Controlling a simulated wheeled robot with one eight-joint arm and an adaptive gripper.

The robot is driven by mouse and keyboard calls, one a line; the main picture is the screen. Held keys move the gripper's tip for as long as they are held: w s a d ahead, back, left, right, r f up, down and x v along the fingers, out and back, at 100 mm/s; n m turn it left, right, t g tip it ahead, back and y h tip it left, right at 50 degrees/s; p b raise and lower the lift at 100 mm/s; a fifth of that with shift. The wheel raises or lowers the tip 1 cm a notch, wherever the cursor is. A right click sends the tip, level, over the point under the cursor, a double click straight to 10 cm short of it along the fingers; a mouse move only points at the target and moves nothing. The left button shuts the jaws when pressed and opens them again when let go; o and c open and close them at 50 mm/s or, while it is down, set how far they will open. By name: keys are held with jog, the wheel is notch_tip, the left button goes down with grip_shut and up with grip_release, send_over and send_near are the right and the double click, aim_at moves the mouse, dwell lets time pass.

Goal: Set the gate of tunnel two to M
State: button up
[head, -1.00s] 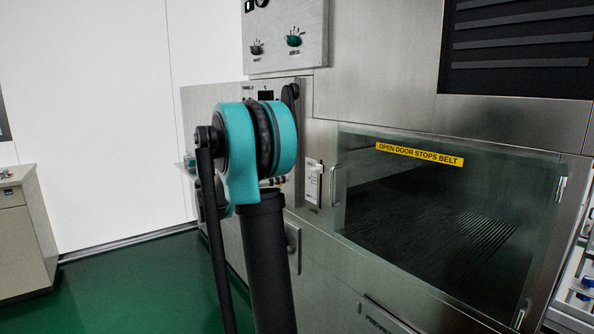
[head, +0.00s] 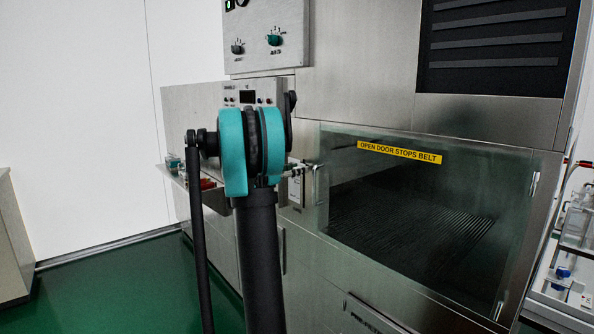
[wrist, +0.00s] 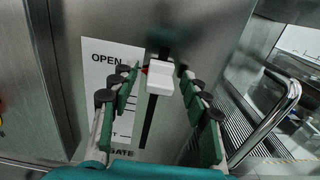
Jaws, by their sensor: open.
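The gate slider is a white knob (wrist: 160,78) on a dark upright slot (wrist: 149,122). It stands near the top of the slot, with a red pointer at its left side beside the upper part of the scale. The white scale plate (wrist: 104,60) reads OPEN at the top; the left finger hides most of its lower marks, and no M is readable. My gripper (wrist: 157,82) is open, with one finger on each side of the knob. Contact cannot be told. In the head view the gripper is small, in front of the gate plate (head: 296,194), beside the door handle.
A curved metal door handle (wrist: 262,128) is close on the right of my gripper. The glass door (head: 410,210) has a yellow label (head: 400,152). A control panel with knobs (head: 266,38) is above. A shelf with small items (head: 208,184) juts out at left.

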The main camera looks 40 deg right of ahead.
jog(key=shift+d, duration=0.2)
grip_shut()
dwell(0.3)
jog(key=shift+f, duration=0.1)
